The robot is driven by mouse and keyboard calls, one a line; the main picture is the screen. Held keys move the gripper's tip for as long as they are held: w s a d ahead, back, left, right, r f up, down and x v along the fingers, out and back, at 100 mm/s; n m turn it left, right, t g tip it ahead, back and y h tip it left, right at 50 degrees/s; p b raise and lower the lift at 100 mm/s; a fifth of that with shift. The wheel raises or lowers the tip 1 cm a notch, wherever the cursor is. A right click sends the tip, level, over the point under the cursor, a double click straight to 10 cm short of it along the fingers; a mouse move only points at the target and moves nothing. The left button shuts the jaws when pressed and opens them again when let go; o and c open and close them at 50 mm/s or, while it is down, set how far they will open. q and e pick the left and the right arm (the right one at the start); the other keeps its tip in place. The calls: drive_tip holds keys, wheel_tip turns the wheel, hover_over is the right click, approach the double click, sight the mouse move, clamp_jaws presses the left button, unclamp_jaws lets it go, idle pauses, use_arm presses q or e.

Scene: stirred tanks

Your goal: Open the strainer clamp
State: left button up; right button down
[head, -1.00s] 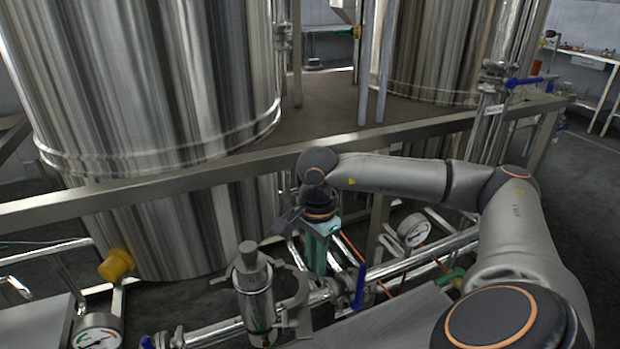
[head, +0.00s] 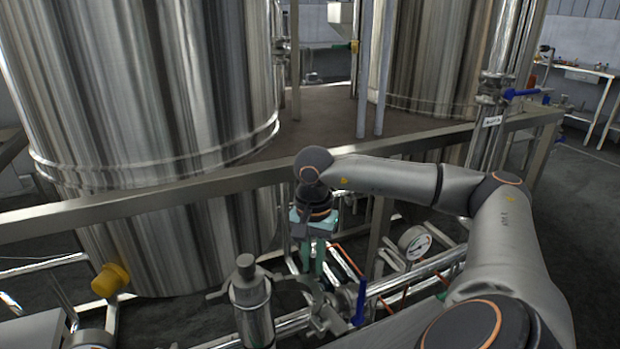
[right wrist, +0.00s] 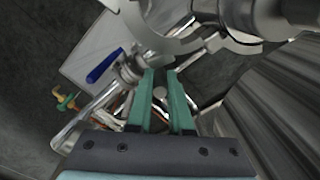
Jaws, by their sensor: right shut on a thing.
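The strainer (head: 253,305) is an upright steel cylinder with a knob on top, low in the middle of the head view. A grey clamp (head: 313,295) with curved halves lies around and beside it; the halves look spread apart. The curved clamp parts (right wrist: 150,30) also show large at the top of the right wrist view, near the strainer's body (right wrist: 285,12). My right gripper (head: 313,274) points down just behind the clamp. Its teal fingers (right wrist: 160,82) are shut on a small grey part, probably of the clamp, which they largely hide. My left gripper is out of view.
A steel pipe with a blue valve handle (head: 360,302) runs right of the strainer. A pressure gauge (head: 412,242) stands beyond it. A large steel tank (head: 150,130) and a frame rail (head: 120,205) lie behind. A yellow knob (head: 110,280) is at left.

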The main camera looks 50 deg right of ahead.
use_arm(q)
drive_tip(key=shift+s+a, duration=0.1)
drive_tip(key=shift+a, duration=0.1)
use_arm(e)
drive_tip(key=shift+w+d+n, duration=0.2)
drive_tip(key=shift+w+n, duration=0.25)
drive_tip(key=shift+n, duration=0.25)
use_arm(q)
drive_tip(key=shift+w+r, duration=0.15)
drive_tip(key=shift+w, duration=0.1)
use_arm(e)
drive_tip(key=shift+w, duration=0.1)
drive_tip(key=c, duration=0.8)
unclamp_jaws()
drive_tip(key=shift+c, duration=0.2)
drive_tip(key=shift+r, duration=0.1)
use_arm(q)
drive_tip(key=p, duration=0.1)
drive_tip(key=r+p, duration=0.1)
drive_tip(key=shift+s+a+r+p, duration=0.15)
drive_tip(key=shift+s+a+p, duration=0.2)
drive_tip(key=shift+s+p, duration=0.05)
use_arm(e)
wheel_tip(320, 180, up, 12)
drive_tip(key=shift+r, duration=0.2)
